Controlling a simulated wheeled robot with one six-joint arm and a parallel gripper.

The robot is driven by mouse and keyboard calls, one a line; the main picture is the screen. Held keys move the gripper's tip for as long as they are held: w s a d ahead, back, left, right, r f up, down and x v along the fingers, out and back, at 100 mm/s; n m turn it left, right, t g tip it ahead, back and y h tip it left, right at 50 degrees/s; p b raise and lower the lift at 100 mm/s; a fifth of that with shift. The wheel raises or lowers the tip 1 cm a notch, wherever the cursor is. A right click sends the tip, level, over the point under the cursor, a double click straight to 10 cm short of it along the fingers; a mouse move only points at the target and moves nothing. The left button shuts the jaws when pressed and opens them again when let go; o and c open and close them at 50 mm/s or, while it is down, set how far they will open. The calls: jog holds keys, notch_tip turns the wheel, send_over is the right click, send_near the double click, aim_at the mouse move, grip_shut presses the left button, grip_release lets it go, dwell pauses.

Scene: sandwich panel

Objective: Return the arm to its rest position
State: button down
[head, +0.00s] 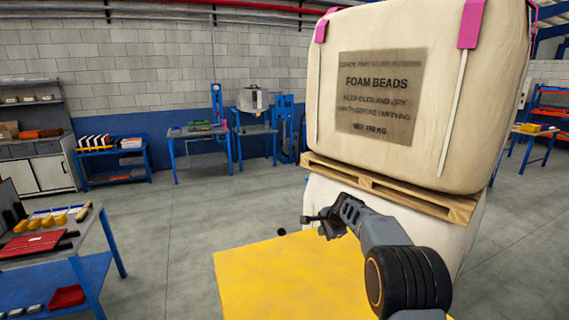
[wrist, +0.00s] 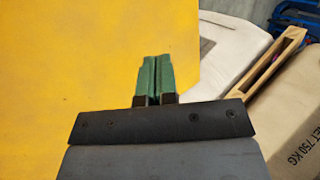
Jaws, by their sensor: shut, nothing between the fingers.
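My gripper (head: 312,222) is at the end of my arm, in the lower middle of the head view, over a yellow flat surface (head: 290,280). In the wrist view my gripper (wrist: 155,65) shows two green fingers lying side by side, shut with nothing between them. The yellow surface (wrist: 70,70) fills the left and middle of the wrist view behind the fingers. The arm reaches out from the lower right of the head view, bent at a dark, orange-ringed joint.
A large foam beads bag (head: 440,130) sits on a wooden pallet (head: 400,188), atop another pale bag (head: 335,200), close beside my arm. A blue-framed workbench (head: 100,235) with a red tray (head: 66,297) stands at left. Grey floor (head: 170,220) between is open.

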jog(key=s+d+n+g+h+b, duration=0.1)
jog(key=s+n, duration=0.3)
jog(key=s, duration=0.8)
jog(key=s+d+n+g+h+b, duration=0.1)
jog(key=s+n, duration=0.4)
jog(key=s, duration=0.7)
jog(key=s+d+n+g+h+b, duration=0.1)
jog(key=s+n, duration=0.3)
jog(key=s, duration=0.8)
jog(key=shift+s+d+f+n, duration=0.1)
jog(key=shift+s+f+n, duration=0.05)
jog(key=shift+f+n, duration=0.25)
jog(key=shift+s+r+t+b, duration=0.2)
jog(key=shift+s+r+t, duration=0.3)
jog(key=shift+s, duration=0.25)
jog(key=shift+s+r+t+b, duration=0.15)
jog(key=shift+s+r+t, duration=0.25)
jog(key=shift+s+r, duration=0.25)
